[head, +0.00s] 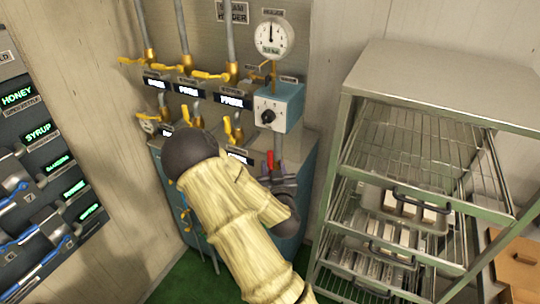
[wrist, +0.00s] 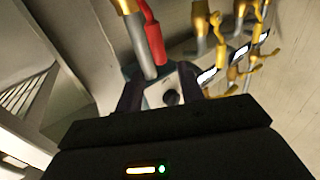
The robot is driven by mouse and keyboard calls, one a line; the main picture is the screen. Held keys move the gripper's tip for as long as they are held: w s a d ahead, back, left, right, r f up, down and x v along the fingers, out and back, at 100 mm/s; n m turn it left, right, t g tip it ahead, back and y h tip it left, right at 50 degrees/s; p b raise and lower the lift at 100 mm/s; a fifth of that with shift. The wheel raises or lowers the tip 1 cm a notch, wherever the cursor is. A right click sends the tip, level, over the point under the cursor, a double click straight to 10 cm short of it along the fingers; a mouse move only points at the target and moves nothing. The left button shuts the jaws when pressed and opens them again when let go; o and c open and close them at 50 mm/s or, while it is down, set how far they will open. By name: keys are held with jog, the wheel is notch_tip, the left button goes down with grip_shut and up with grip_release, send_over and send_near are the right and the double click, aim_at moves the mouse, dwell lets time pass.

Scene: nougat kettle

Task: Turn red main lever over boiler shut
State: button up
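The red lever (wrist: 154,42) hangs beside a grey pipe in the wrist view, joined near a brass fitting (wrist: 127,6) at the top edge. In the head view the red lever (head: 270,159) is a small upright piece below the blue control box, partly hidden by my arm. My gripper (wrist: 160,88) has its two dark fingers apart, with nothing seen held between them. The lever's lower end shows just beyond the fingertips, between them in the picture; I cannot tell whether it touches. The boiler itself is not clearly identifiable.
A blue box with a black knob (head: 268,116) sits under a round gauge (head: 274,35). Several yellow-handled valves (head: 187,73) line the panel to the left. A metal rack (head: 345,150) with trays stands close on the right. Green floor (head: 190,280) shows below.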

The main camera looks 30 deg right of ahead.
aim_at(270, 155)
jog(key=p+x, duration=0.2)
jog(key=x, duration=0.5)
jog(key=shift+s, duration=0.1)
grip_shut()
